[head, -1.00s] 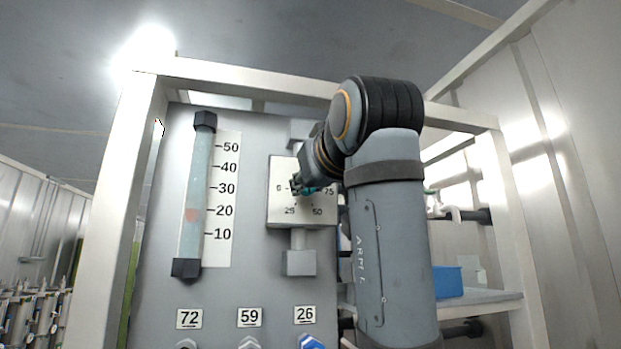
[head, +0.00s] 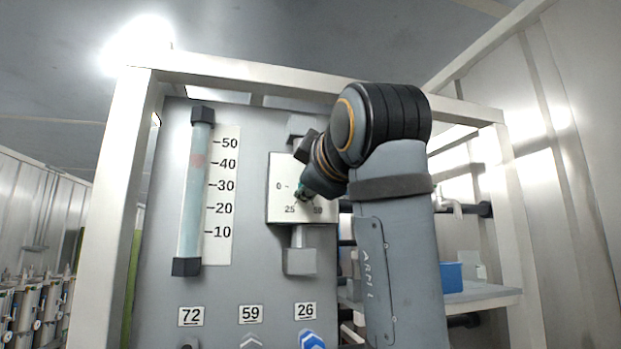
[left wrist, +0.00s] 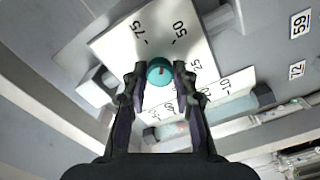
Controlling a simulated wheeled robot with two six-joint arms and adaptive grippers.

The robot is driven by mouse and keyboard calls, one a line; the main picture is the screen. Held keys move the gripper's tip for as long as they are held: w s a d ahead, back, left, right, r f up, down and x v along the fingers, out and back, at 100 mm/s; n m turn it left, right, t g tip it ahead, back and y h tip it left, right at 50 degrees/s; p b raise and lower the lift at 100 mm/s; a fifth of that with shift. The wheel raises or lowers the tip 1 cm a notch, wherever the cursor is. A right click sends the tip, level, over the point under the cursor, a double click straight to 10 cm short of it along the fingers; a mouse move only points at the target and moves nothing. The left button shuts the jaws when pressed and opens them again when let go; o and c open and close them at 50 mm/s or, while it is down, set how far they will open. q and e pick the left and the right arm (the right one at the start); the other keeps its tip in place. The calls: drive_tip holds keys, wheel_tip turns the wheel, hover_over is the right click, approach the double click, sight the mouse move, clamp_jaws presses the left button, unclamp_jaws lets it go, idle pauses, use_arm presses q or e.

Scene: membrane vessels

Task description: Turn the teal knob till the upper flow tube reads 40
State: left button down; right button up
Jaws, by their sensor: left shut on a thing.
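The teal knob (left wrist: 160,71) sits on a white square dial plate (left wrist: 118,47) marked 0, 25, 50 and 75, and bears a small red mark. My left gripper (left wrist: 160,85) is shut on the knob, one finger on each side. In the head view, my gripper (head: 302,192) hides most of the knob and part of the dial. The upper flow tube (head: 191,220) stands upright left of the dial. Its blurred reddish float (head: 198,160) is about level with the 40 mark, perhaps slightly above. My right gripper is not in view.
A white frame post (head: 122,190) stands left of the grey panel. Labels 72 (head: 190,316), 59 (head: 250,314) and 26 (head: 305,310) sit below. A blue bin (head: 451,277) stands on a shelf at right. The panel between tube and dial is clear.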

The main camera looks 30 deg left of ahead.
use_arm(q)
drive_tip(key=shift+r+n, duration=0.1)
drive_tip(key=shift+n, duration=0.3)
drive_tip(key=c, duration=1.4)
unclamp_jaws()
drive_tip(key=o, duration=0.3)
drive_tip(key=shift+w+a, duration=0.1)
